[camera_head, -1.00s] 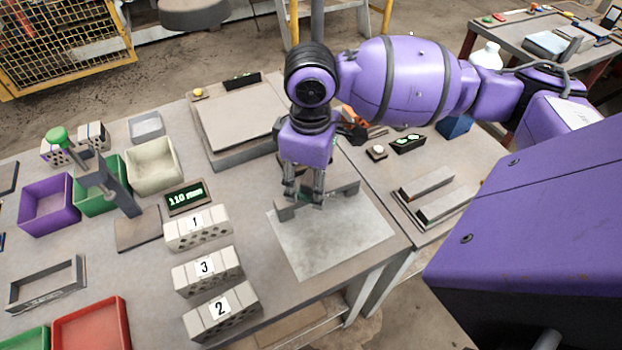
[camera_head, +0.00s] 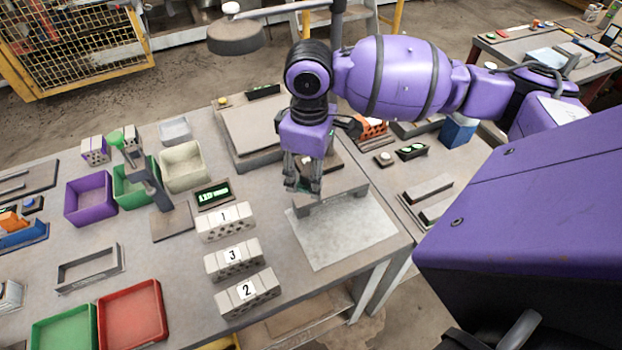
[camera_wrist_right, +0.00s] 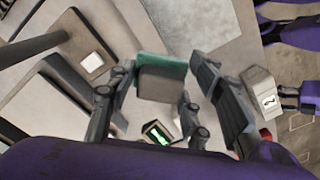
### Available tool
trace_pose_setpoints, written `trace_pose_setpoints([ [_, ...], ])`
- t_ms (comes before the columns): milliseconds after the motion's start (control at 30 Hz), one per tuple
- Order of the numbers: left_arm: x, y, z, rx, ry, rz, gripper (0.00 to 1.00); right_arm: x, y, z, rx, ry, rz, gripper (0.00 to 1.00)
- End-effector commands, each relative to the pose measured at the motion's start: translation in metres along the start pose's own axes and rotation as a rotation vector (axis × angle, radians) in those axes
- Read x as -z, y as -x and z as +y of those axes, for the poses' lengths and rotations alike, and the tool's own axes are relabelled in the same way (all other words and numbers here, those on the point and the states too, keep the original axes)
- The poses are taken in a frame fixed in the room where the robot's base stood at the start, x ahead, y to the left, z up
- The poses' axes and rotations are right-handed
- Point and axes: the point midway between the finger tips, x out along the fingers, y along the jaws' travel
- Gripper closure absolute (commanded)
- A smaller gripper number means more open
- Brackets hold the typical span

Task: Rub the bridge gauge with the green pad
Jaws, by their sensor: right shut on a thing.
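The bridge gauge (camera_head: 335,196) is a grey bridge-shaped bar standing on a pale plate in the head view. My right gripper (camera_head: 302,184) points down at its left end. In the right wrist view, the right gripper (camera_wrist_right: 160,95) is shut on a grey block with the green pad (camera_wrist_right: 160,62) on its far side. In the head view the pad is mostly hidden by the fingers, and I cannot tell whether it touches the gauge. A purple and dark part, apparently my left gripper (camera_wrist_right: 290,97), shows small at the right wrist view's edge; its jaws are unclear.
Hollow bricks marked 1 (camera_head: 225,221), 3 (camera_head: 234,259) and 2 (camera_head: 248,292) stand left of the pale plate (camera_head: 345,235). A lit display (camera_head: 213,195) sits behind brick 1. A raised grey slab (camera_head: 250,130) lies behind the gripper. Coloured bins fill the left.

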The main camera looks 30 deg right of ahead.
Motion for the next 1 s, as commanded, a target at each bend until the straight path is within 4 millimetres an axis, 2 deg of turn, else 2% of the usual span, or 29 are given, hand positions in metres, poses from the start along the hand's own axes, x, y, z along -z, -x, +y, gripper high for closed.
trace_pose_setpoints([
  [33, 0.008, 0.003, -0.001, 0.001, 0.001, 0.011, 0.6, -0.001, 0.012, 0.001, -0.007, -0.002, 0.009, 0.78],
  [300, 0.017, 0.009, -0.002, -0.003, -0.007, 0.016, 0.6, -0.007, 0.031, 0.002, -0.005, -0.006, 0.006, 0.78],
  [567, 0.013, 0.008, 0.004, -0.013, -0.008, 0.006, 0.6, -0.009, 0.028, 0.001, 0.001, -0.006, 0.0, 0.78],
  [867, 0.016, 0.008, 0.004, -0.011, -0.002, 0.014, 0.6, -0.008, 0.029, 0.001, 0.0, -0.005, 0.0, 0.78],
  [1000, 0.014, 0.007, 0.003, -0.008, 0.001, 0.011, 0.6, -0.016, 0.02, 0.004, 0.001, -0.015, -0.005, 0.78],
])
